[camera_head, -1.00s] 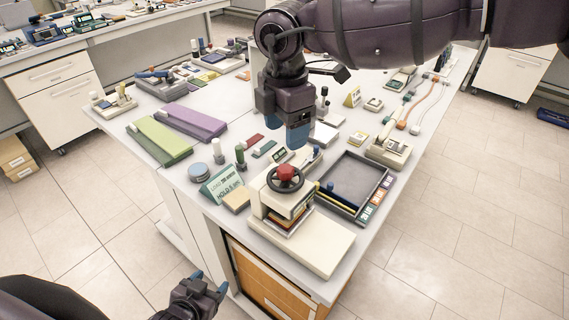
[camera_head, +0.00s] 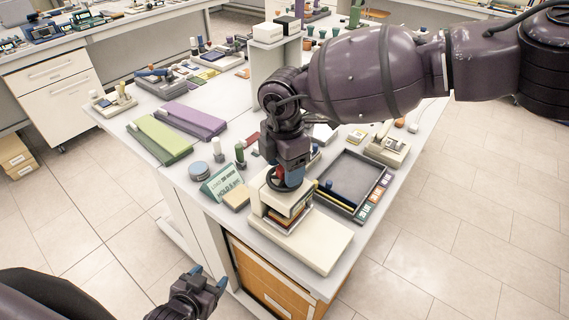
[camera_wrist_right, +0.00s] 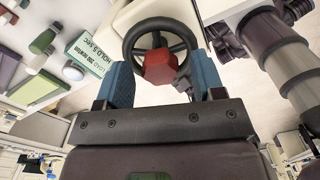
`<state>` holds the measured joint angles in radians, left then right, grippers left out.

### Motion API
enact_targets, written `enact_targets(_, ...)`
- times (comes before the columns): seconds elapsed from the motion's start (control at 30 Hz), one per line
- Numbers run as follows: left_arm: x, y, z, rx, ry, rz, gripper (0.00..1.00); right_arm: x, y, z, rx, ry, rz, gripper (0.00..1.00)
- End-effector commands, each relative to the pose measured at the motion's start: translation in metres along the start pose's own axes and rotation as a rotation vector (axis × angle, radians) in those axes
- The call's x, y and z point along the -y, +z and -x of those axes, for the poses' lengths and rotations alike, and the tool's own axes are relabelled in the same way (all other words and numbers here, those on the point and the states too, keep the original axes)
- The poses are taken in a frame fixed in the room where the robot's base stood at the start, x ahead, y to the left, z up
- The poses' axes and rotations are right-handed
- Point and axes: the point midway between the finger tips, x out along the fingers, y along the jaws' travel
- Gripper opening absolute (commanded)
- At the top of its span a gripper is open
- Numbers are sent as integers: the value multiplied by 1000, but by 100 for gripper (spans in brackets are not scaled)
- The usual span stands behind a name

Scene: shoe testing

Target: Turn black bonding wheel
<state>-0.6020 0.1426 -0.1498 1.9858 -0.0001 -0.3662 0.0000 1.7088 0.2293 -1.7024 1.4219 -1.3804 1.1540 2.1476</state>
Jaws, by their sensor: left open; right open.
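The black bonding wheel (camera_head: 270,181) sits on top of the cream press (camera_head: 324,246) near the table's front corner. In the right wrist view the black wheel (camera_wrist_right: 188,34) shows its spokes and a red hub (camera_wrist_right: 158,66). My right gripper (camera_head: 285,178) is over the wheel from above and covers much of it in the head view. Its blue fingers (camera_wrist_right: 163,82) are open, one on each side of the red hub; I cannot tell whether they touch it. My left gripper (camera_head: 208,280) is open and empty, low at the front, away from the table.
A dark tray (camera_head: 352,216) lies right of the press. A green sign (camera_head: 222,182) and a tan block (camera_head: 237,197) stand at its left. Green (camera_head: 160,139) and purple (camera_head: 193,119) panels lie farther left. Floor at the right is clear.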

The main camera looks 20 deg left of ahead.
Motion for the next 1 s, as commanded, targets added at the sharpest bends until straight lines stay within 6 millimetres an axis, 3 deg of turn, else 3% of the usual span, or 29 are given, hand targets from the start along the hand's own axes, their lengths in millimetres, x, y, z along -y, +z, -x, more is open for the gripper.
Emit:
enact_targets(0.03, 0, 0, 0, 0, 0, 0, 62, 0, 0, 0, 0, 0, 0, 58)
enact_targets(0.33, 0, 0, 0, 0, 0, 0, 62, 0, 0, 0, 0, 0, 0, 13)
enact_targets(0.67, -1, 5, -3, 2, 0, 0, 62, 0, 0, -1, 0, -1, 50, 13)
enact_targets(1.0, -2, 21, -12, 5, 1, 0, 62, 0, 0, -2, -1, -1, 288, 13)
